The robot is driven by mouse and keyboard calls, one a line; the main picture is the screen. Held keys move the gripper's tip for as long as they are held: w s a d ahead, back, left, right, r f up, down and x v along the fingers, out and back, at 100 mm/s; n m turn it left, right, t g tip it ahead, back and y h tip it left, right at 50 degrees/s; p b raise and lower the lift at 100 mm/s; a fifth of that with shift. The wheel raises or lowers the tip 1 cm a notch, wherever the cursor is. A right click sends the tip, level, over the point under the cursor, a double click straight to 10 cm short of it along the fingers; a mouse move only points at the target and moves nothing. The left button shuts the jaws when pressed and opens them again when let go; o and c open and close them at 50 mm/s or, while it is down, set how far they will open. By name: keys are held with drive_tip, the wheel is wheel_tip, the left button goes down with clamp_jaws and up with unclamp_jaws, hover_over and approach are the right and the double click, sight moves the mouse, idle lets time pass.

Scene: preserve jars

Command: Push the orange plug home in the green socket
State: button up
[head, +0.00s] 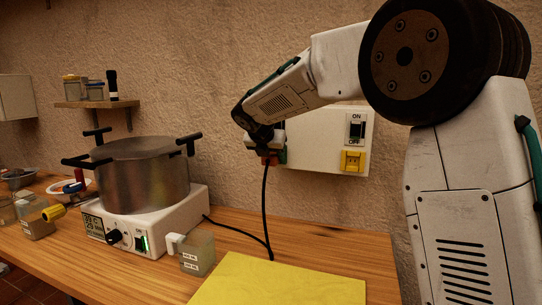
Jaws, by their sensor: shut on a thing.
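My gripper (264,142) is at the left end of the white wall panel, shut on the orange plug (270,160). Only a small red-orange part of the plug shows below the jaws. A black cable (265,205) hangs from the plug down to the worktop. The green socket (283,155) shows as a thin green strip just right of the plug, mostly hidden behind the gripper and plug. The plug is close to the socket, but I cannot tell how deep it sits in it.
The white wall panel (315,140) also carries an ON/OFF switch (356,130) and a yellow socket (352,161). A steel pot (143,180) stands on a white hotplate (165,225).

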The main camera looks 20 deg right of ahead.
drive_tip(key=shift+w+d, duration=0.15)
drive_tip(key=shift+w, duration=0.05)
drive_tip(key=o, duration=0.9)
drive_tip(key=v, duration=0.8)
